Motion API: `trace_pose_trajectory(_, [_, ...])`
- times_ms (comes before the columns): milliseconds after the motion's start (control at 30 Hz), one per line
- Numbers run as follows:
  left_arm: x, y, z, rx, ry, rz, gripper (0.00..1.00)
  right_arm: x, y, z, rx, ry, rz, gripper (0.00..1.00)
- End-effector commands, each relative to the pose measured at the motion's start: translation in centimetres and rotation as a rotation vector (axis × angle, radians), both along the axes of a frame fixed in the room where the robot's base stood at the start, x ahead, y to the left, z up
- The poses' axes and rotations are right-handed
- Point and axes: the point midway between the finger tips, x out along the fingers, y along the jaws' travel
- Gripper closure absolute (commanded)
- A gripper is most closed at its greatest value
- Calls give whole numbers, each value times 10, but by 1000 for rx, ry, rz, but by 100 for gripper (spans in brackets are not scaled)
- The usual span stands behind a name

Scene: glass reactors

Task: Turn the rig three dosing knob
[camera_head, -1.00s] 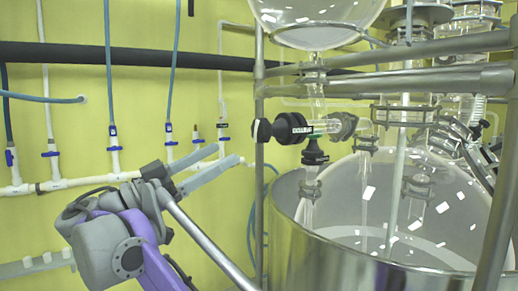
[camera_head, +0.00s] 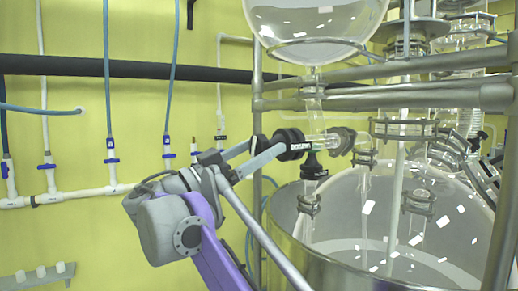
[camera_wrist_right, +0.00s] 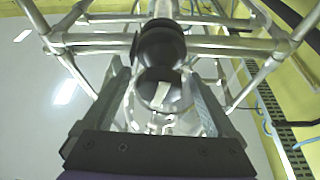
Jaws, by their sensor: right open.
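The black dosing knob (camera_head: 293,143) sits on the side of the glass valve below the round flask, beside the steel frame. It also shows in the right wrist view (camera_wrist_right: 160,45) as a dark rounded body near the top. My right gripper (camera_head: 266,147) is open, with its fingertips at the knob's left end in the head view. In the wrist view the fingers (camera_wrist_right: 155,75) stand on either side of the knob's near end; whether they touch it I cannot tell. The near finger hides part of the knob in the head view. My left gripper is not in view.
A steel upright (camera_head: 257,95) and horizontal rails (camera_head: 400,96) frame the valve closely. A large round vessel (camera_head: 345,250) stands below right. A black pipe (camera_head: 150,68) and a white pipe with blue valves (camera_head: 75,196) run along the yellow wall.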

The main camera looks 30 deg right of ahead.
Motion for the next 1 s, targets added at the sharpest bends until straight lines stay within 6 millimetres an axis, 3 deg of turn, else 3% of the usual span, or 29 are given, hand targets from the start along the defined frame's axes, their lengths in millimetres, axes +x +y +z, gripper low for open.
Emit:
trace_pose_trajectory(67, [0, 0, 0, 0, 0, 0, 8, 0, 0, 0, 0, 0, 0, 12])
trace_pose_trajectory(500, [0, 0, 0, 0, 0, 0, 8, 0, 0, 0, 0, 1, 0, 91])
trace_pose_trajectory(1000, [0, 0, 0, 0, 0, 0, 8, -1, 0, 0, -10, 133, 0, 94])
